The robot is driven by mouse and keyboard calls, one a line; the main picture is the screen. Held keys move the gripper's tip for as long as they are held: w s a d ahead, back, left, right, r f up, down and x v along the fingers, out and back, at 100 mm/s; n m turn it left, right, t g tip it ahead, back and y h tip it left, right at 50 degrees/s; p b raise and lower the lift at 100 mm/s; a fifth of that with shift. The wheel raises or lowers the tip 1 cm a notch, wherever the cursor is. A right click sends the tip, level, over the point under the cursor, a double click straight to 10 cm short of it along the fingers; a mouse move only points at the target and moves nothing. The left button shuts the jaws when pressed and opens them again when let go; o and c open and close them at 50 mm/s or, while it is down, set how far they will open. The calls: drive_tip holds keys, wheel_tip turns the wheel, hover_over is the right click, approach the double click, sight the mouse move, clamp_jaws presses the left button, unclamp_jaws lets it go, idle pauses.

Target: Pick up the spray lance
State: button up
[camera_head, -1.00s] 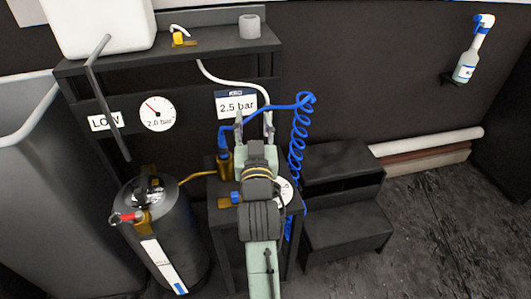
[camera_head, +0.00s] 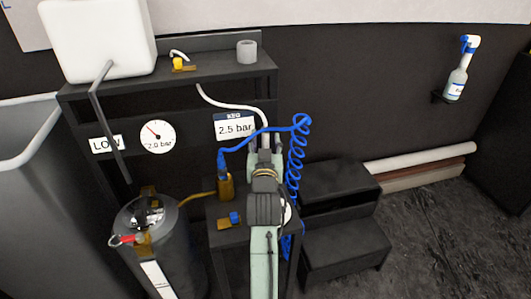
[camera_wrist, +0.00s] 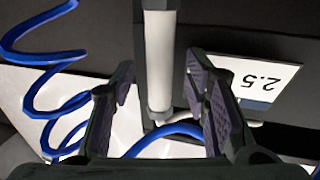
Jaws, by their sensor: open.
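A slim white tube, which looks like the spray lance (camera_head: 265,116), stands near the pressure sign; a thin white bend runs from its top toward the shelf. In the wrist view the white tube (camera_wrist: 160,60) runs upright between the two fingers of my gripper (camera_wrist: 161,78). The fingers are spread on both sides of it, with a gap visible. In the head view my gripper (camera_head: 265,153) is seen from behind, over the small stand, and hides the tube's lower part. I cannot tell how deep the tube lies between the fingers.
A blue coiled hose (camera_head: 297,165) hangs close to the right of my gripper and loops across to a brass fitting (camera_head: 225,187). A dark keg (camera_head: 160,235) stands at left. A shelf (camera_head: 215,70) is behind; black steps (camera_head: 340,240) stand right.

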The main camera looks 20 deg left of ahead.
drive_tip(key=shift+w+a, duration=0.1)
drive_tip(key=shift+w, duration=0.3)
drive_tip(key=shift+c, duration=0.3)
clamp_jaws()
idle(0.4)
